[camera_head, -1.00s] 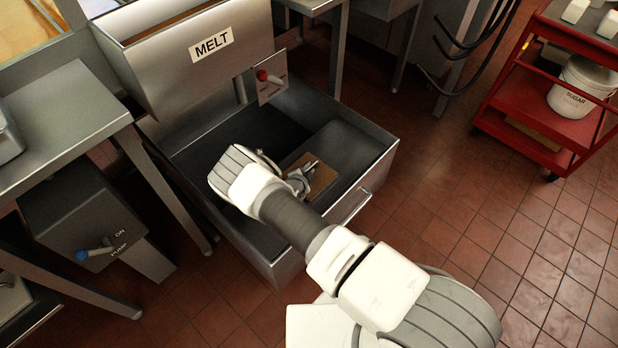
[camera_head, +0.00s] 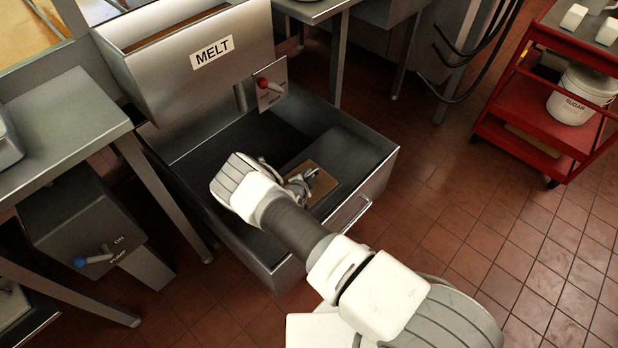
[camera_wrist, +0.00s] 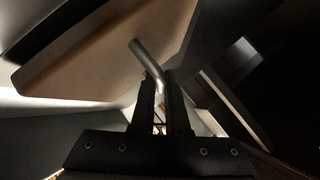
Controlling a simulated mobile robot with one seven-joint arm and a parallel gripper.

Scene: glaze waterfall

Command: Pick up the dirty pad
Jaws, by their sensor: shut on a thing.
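The dirty pad (camera_head: 325,180) is a flat brown piece in the right part of the open grey drawer (camera_head: 345,152) under the MELT tank. My gripper (camera_head: 302,183) is down in the drawer at the pad's left side, partly covering it. In the wrist view my gripper (camera_wrist: 161,90) is shut on a bent grey metal handle (camera_wrist: 146,58). A pale tan face, seemingly the pad (camera_wrist: 105,55), fills the space behind the handle. I cannot tell whether the pad touches the drawer floor.
The MELT tank (camera_head: 190,70) with its red-knobbed switch (camera_head: 266,84) stands right behind the drawer. A metal table (camera_head: 60,120) and a pump box (camera_head: 85,215) are at left. A red cart (camera_head: 530,120) with a sugar bucket (camera_head: 580,97) is at right. Tiled floor between is clear.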

